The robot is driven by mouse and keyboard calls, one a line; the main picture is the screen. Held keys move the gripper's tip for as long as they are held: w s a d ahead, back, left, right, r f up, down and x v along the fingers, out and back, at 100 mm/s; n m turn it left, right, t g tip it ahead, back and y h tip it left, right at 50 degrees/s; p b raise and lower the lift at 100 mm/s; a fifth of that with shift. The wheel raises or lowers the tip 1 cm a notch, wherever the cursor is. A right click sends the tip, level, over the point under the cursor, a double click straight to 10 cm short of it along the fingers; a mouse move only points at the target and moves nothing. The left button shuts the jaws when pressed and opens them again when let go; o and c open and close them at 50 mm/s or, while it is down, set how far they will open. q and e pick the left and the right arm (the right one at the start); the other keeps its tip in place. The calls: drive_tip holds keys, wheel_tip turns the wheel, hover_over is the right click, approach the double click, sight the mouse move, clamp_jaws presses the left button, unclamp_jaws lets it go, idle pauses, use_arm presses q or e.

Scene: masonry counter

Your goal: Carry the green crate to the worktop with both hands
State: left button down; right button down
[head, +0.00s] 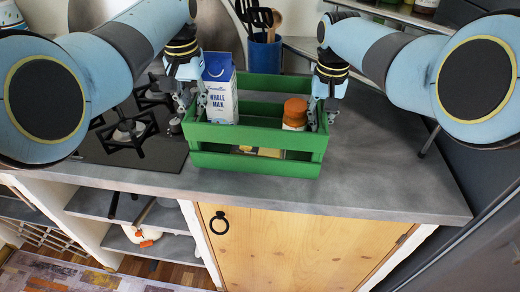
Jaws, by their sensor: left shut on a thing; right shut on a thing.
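The green crate (255,136) is at the grey worktop (385,178), close to the counter's front edge; I cannot tell whether its base touches the surface. Inside it are a milk carton (221,90) on the left, a jar with an orange-brown lid (295,113) on the right, and a yellowish item low down, seen through the slats. My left gripper (193,106) is shut on the crate's left end. My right gripper (322,108) is shut on its right end. The fingertips are partly hidden by the crate walls.
A black gas hob (128,148) lies left of the crate. A blue pot of utensils (264,54) stands behind it. The worktop is clear to the right. Below are open shelves (150,215) and a wooden cupboard door (300,245).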

use_arm(q)
drive_tip(key=shift+w+a+f, duration=0.1)
drive_tip(key=shift+f, duration=0.4)
use_arm(e)
drive_tip(key=shift+w+d+f, duration=0.1)
drive_tip(key=shift+w+f, duration=0.05)
drive_tip(key=shift+f, duration=0.4)
use_arm(q)
drive_tip(key=c, duration=1.8)
unclamp_jaws()
drive_tip(key=shift+f, duration=0.1)
use_arm(e)
drive_tip(key=c, duration=1.7)
unclamp_jaws()
drive_tip(key=shift+f, duration=0.1)
drive_tip(key=shift+c, duration=0.2)
use_arm(q)
drive_tip(key=o, duration=0.3)
drive_tip(key=shift+s, duration=0.25)
use_arm(e)
drive_tip(key=o, duration=0.3)
drive_tip(key=shift+s, duration=0.3)
use_arm(q)
drive_tip(key=shift+w, duration=0.1)
use_arm(e)
drive_tip(key=shift+w, duration=0.1)
